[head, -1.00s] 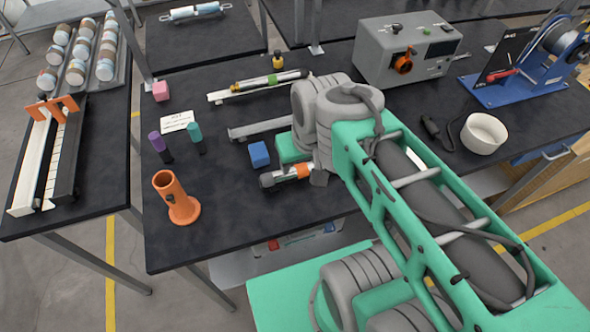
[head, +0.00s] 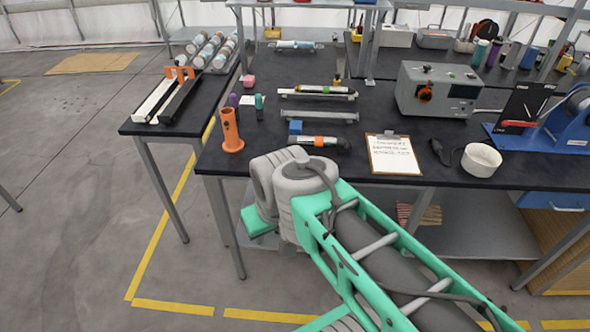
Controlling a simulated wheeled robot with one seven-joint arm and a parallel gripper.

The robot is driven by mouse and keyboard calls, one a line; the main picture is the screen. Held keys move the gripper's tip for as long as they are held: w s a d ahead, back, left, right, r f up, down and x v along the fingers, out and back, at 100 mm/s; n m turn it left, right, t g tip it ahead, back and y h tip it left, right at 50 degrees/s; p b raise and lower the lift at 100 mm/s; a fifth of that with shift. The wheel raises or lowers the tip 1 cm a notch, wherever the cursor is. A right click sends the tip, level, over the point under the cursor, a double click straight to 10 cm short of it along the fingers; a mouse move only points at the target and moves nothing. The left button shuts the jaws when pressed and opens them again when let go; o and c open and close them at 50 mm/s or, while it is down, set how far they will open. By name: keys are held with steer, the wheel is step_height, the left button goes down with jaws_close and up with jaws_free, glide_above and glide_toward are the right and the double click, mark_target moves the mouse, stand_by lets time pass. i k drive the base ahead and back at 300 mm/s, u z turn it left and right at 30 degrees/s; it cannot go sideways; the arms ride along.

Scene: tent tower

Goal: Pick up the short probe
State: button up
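The probe with an orange band (head: 325,142) lies on the dark worktable near its front edge, just behind my arm's bent joint. It has a grey left part and a dark right end. A longer-looking probe with a green band (head: 326,89) lies farther back on a pale holder; the orange-banded one looks the shorter. My arm reaches in from the lower right, its joint in front of the table edge. My gripper's fingers do not show; my arm hides that region. The orange-banded probe rests apart from any visible finger.
A blue block (head: 295,127) sits just behind the probe, with a grey rail (head: 320,116) beyond. An orange holder (head: 231,132) stands at the left front corner.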

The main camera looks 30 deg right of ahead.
mark_target(299, 140)
steer(key=u, duration=0.25)
steer(key=i, duration=1.25)
steer(key=u, duration=0.2)
